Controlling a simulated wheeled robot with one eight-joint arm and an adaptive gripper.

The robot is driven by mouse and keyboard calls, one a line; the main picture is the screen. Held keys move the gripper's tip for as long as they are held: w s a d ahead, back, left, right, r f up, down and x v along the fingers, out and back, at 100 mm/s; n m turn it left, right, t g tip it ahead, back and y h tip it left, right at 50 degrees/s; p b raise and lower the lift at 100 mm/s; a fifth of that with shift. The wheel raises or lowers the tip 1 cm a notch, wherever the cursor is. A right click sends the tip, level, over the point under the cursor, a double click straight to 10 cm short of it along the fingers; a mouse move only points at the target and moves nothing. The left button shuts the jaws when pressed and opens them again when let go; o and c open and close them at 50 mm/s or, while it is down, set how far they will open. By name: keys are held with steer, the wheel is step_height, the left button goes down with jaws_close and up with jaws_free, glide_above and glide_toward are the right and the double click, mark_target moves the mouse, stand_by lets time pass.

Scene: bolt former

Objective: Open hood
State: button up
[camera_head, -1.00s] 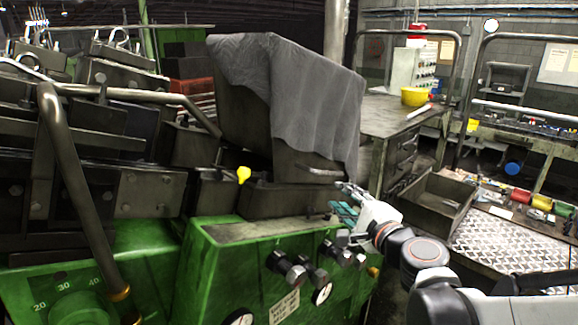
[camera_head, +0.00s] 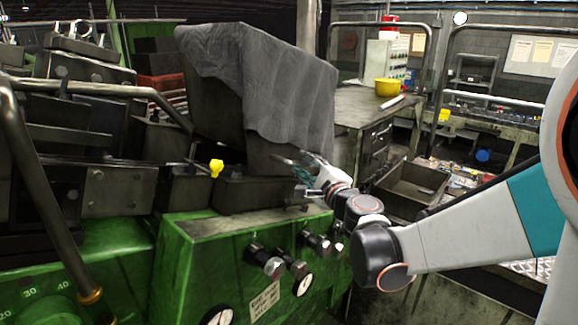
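The hood (camera_head: 225,100) is a dark metal box on the bolt former, partly draped with a grey cloth (camera_head: 285,90). It sits low over the dark base (camera_head: 245,192) above the green housing and looks closed. My gripper (camera_head: 293,166) has teal fingers and is at the hood's lower right front, just below the cloth edge, where the hood's handle was visible before. The fingers overlap the handle area and hide it. I cannot tell whether they touch or enclose the handle, or how far apart they are.
The green housing (camera_head: 190,265) with knobs and gauges stands below the hood. A bent metal rail (camera_head: 45,190) crosses the left. A workbench (camera_head: 350,110) with a yellow bowl (camera_head: 388,87) and an open metal bin (camera_head: 412,185) are to the right.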

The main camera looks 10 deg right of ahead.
steer(key=shift+w+a, duration=0.15)
steer(key=shift+w, duration=0.75)
jaws_close()
